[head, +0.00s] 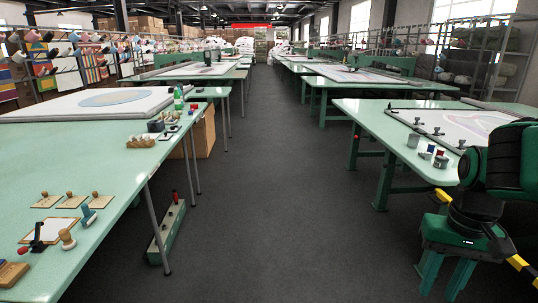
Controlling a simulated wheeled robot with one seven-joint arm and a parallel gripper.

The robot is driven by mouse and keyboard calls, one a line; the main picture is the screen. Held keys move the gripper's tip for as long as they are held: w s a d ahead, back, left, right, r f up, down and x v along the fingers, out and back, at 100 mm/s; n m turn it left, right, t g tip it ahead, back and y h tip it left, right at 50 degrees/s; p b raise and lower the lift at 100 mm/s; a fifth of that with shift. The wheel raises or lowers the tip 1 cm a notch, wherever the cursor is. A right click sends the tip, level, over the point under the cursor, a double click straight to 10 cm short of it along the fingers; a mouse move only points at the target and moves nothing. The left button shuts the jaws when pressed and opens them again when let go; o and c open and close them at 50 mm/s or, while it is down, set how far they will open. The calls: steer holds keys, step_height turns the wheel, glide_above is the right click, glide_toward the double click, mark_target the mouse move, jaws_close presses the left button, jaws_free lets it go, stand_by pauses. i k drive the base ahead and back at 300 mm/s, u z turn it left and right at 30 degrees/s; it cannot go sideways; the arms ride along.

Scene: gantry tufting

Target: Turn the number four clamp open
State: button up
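Several small dark clamps stand in a row along the near edge of a white tufting frame (474,127) on the right-hand green table. Three of them show clearly: a far clamp (417,122), a middle clamp (437,131) and a near clamp (461,145). No numbers on them can be read, so I cannot tell which is number four or whether it is open. My green and black arm hangs at the right edge, in front of the table.
The left table (95,195) holds stamps, wooden pads and a bottle (179,98). A green box with a red knob (168,232) stands below it. The grey aisle (270,200) between is clear.

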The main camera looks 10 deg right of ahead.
mark_target(462, 142)
steer(key=z, duration=0.05)
steer(key=i, duration=2.35)
steer(key=z, duration=1.05)
steer(key=i, duration=1.05)
steer(key=z, duration=0.85)
steer(key=i, duration=0.45)
steer(key=z, duration=0.2)
